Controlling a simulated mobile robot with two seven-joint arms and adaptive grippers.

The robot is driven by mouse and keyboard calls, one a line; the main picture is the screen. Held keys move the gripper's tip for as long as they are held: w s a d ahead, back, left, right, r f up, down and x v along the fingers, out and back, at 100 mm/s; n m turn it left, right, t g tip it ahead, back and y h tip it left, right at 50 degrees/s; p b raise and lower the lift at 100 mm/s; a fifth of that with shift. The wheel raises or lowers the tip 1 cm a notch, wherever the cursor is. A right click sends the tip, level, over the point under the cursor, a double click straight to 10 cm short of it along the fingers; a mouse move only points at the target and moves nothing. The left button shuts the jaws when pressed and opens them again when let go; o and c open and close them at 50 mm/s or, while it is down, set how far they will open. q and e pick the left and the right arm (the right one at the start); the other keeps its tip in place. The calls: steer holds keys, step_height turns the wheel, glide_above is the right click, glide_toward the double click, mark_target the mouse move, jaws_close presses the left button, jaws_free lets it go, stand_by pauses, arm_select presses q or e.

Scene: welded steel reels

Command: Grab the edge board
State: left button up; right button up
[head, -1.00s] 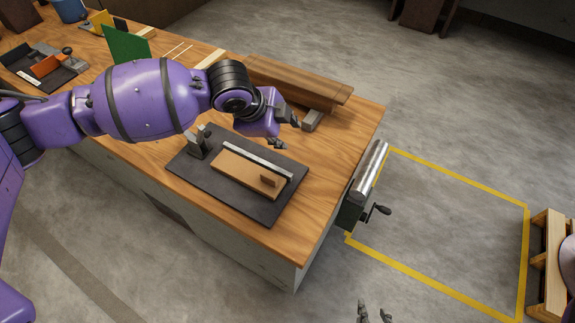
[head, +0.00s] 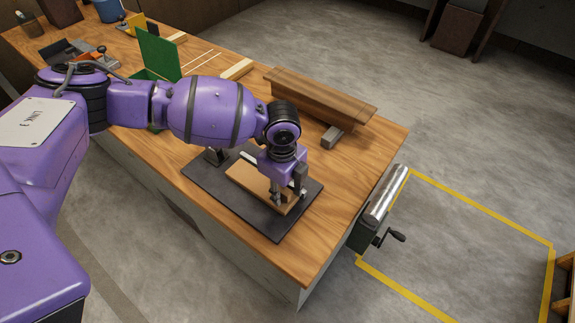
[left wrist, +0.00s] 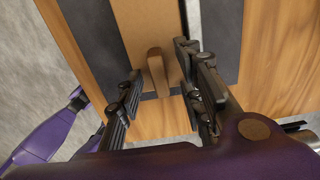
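A tan board (head: 242,180) with a small upright brown grip block lies on a dark base plate (head: 272,226) on the bench. I take this to be the edge board. My left gripper (head: 286,192) points down over the near right end of the board and mostly hides the block in the head view. In the left wrist view my left gripper (left wrist: 158,64) is open, with the block (left wrist: 158,72) between its fingers. Gaps show on both sides of the block. The board (left wrist: 150,22) runs upward between the fingers. My right gripper is not in view.
A long dark wooden piece (head: 320,95) stands behind on the wooden bench (head: 345,190). A green panel (head: 158,52) stands at the back left. A metal roller with a crank (head: 382,205) sits off the bench's right end. The yellow-outlined floor area (head: 470,235) is clear.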

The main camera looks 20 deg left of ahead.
arm_select(q)
steer(key=shift+f, duration=0.3)
jaws_close()
